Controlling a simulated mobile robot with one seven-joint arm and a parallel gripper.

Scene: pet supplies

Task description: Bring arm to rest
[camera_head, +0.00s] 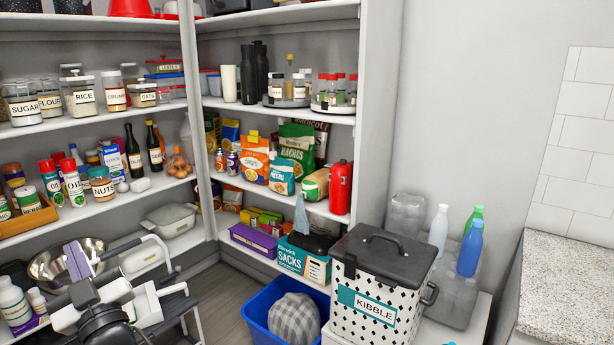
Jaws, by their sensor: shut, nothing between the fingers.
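My gripper (77,261) shows at the lower left, at the end of my white and black arm. Its fingers are together and I see nothing held between them. In the picture it overlaps a steel bowl (47,266); I cannot tell how far apart they are. Parts of my arm hide some of the lower left area.
Pantry shelves with jars, bottles and packets fill the left and middle. A patterned kibble bin (350,312) with a dark lid stands at the lower right, beside a blue bin (258,318). A speckled counter (570,285) is at the right. Some grey floor (222,292) is clear.

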